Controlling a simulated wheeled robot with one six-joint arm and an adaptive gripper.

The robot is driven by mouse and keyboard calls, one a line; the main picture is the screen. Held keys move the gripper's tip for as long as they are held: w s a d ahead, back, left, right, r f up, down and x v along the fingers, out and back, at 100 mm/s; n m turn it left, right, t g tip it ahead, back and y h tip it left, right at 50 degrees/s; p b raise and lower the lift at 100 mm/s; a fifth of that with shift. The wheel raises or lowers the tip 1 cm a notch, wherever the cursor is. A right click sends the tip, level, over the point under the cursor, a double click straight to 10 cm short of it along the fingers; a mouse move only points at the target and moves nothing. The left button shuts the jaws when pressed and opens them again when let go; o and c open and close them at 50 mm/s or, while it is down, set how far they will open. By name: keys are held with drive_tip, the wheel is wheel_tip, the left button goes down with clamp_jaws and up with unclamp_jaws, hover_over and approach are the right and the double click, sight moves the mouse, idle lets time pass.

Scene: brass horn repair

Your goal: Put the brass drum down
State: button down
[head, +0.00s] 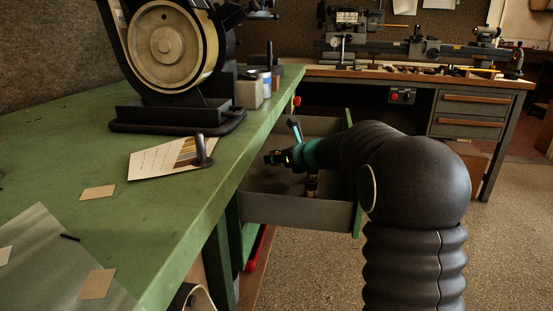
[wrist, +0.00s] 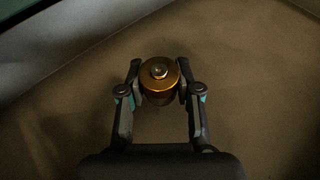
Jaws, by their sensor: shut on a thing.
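The brass drum (wrist: 159,88) is a short golden cylinder with a round knob on its top. In the wrist view it sits between the two fingers of my gripper (wrist: 158,82), which is shut on it. A plain brown surface lies below it; I cannot tell whether the drum touches it. In the head view my gripper (head: 277,158) is over the open drawer (head: 293,211), below the level of the green bench top. A small upright piece stands below the wrist there; the drum itself is hard to make out in that view.
The green bench (head: 140,220) runs along the left, with a grinder (head: 165,50), a card (head: 165,160) and small tan squares on it. The drawer walls surround my gripper closely. A second bench (head: 400,77) with a lathe stands behind. The floor at right is clear.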

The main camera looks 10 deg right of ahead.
drive_tip(key=shift+f+b, duration=0.3)
drive_tip(key=shift+f, duration=0.1)
drive_tip(key=shift+f, duration=0.25)
drive_tip(key=c, duration=0.8)
unclamp_jaws()
drive_tip(key=shift+r, duration=0.1)
drive_tip(key=shift+r, duration=0.3)
drive_tip(key=p+v, duration=0.1)
drive_tip(key=v, duration=1.1)
drive_tip(key=shift+r, duration=0.3)
